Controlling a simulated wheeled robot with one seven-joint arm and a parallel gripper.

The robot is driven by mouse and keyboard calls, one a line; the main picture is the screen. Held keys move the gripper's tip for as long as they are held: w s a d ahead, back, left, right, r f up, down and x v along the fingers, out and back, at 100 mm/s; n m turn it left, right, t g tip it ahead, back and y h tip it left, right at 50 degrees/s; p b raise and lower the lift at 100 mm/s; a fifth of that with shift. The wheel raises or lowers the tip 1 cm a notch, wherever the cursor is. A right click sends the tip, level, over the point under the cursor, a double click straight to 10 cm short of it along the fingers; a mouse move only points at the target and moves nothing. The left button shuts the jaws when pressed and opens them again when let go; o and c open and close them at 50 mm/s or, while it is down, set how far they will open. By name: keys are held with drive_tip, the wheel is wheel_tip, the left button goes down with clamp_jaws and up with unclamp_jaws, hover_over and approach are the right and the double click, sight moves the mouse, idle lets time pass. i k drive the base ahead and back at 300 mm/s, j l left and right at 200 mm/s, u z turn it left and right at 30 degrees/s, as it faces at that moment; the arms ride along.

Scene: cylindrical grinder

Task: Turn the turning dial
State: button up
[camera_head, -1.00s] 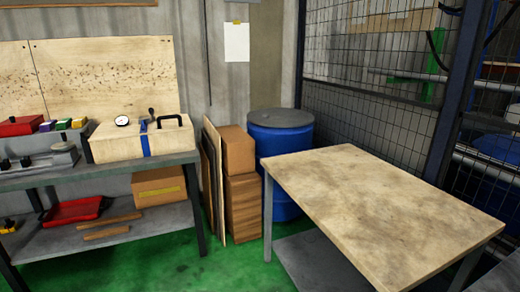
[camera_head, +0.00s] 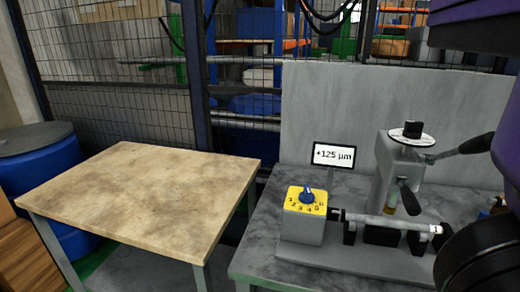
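A blue pointer knob (camera_head: 306,195) sits on a yellow numbered plate (camera_head: 308,207) on top of a grey block, at the left end of a small grinder fixture. A second round dial, a white disc with a black knob (camera_head: 412,131), stands higher up on the grey upright of the same fixture. I cannot tell from the picture which one is the turning dial. Purple and black parts of my arm show at the right edge, close to the fixture. My gripper's fingers are not in view.
A small display (camera_head: 334,156) reads "+125 µm" behind the yellow plate. A workpiece bar (camera_head: 385,222) lies across the fixture, below two black levers. The grey bench (camera_head: 262,237) has a tall back panel. A bare wooden-topped table (camera_head: 140,195) and a blue barrel (camera_head: 35,165) are left.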

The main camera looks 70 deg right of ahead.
sight(306, 197)
drive_tip(key=z, duration=1.8)
drive_tip(key=k+j+u, duration=0.1)
drive_tip(key=k, duration=0.45)
drive_tip(key=k+j, duration=0.25)
drive_tip(key=k, duration=0.3)
drive_tip(key=l+u, duration=0.05)
